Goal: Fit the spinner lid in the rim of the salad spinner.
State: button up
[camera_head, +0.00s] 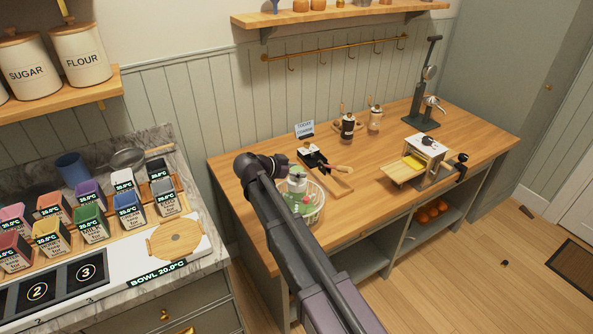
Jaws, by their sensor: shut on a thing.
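The salad spinner (318,210) is a pale, see-through bowl with green inside, near the front left of the wooden counter. My arm crosses in front and hides its left side. My gripper (292,177) is at the arm's end, over the spinner; its fingers are too small and covered to make out. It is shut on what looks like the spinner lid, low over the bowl. The lid's edge is mostly hidden, and I cannot tell whether it touches the rim or is level.
The counter's front edge is close to the spinner.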

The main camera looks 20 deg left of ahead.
jog(key=shift+f+b, duration=0.4)
jog(key=shift+f, duration=0.05)
dwell(0.4)
jog(key=o, duration=1.4)
jog(key=shift+r, duration=0.15)
notch_tip(320, 180, up, 8)
jog(key=p, duration=0.8)
dwell(0.3)
